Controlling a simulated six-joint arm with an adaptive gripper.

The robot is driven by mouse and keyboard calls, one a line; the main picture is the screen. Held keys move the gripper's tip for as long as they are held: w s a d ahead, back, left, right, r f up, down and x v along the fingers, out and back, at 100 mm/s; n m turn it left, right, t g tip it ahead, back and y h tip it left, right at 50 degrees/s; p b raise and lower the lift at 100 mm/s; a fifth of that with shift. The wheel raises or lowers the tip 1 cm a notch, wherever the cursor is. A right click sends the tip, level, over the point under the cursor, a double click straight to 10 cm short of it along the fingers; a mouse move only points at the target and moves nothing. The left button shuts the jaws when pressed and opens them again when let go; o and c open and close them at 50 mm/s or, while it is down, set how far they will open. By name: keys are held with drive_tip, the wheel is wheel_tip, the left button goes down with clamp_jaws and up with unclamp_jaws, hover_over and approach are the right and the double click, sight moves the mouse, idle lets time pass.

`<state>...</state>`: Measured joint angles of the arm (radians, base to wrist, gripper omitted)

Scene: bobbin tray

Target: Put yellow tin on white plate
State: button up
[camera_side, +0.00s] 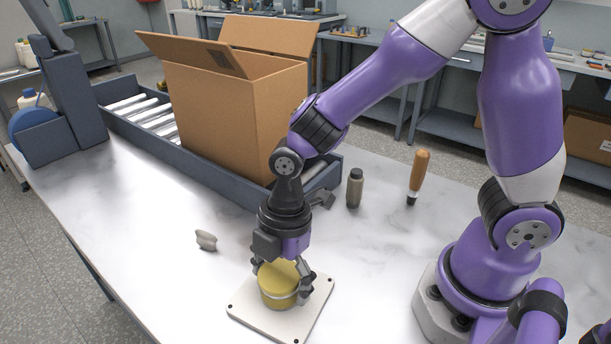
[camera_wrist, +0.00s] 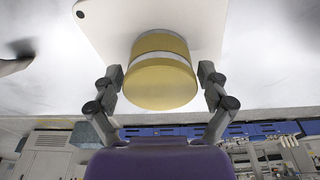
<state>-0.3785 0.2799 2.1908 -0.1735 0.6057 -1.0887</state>
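The yellow tin (camera_side: 278,287) is a short round can that stands upright on the white plate (camera_side: 269,321), a square plate with dark holes at its corners. My gripper (camera_side: 283,280) points down over the tin, one finger on either side of it. In the wrist view, the tin (camera_wrist: 160,75) lies between the fingertips of my gripper (camera_wrist: 160,80), with the white plate (camera_wrist: 110,22) beyond it. Narrow gaps show between the tin and the fingertips there, so the gripper looks open around the tin.
A small grey bobbin-shaped piece (camera_side: 206,240) lies on the table left of the plate. A dark grey bottle (camera_side: 354,188) and a wooden-handled tool (camera_side: 419,176) stand behind to the right. An open cardboard box (camera_side: 235,110) sits on the roller conveyor (camera_side: 140,112). The table's front left is clear.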

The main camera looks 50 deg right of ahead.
drive_tip(key=shift+r, duration=0.1)
idle(0.3)
wheel_tip(320, 180, up, 12)
drive_tip(key=d, duration=0.2)
drive_tip(key=s+d+r+m+t+h, duration=0.1)
drive_tip(key=s+d+m+t, duration=0.1)
drive_tip(key=d+m, duration=0.3)
drive_tip(key=s+d+r+m+t, duration=0.1)
drive_tip(key=d+m, duration=0.5)
drive_tip(key=m, duration=0.7)
drive_tip(key=r+t, duration=0.1)
drive_tip(key=t, duration=0.1)
drive_tip(key=shift+s+d+t+h, duration=0.3)
drive_tip(key=shift+s+h, duration=0.05)
drive_tip(key=shift+h, duration=0.05)
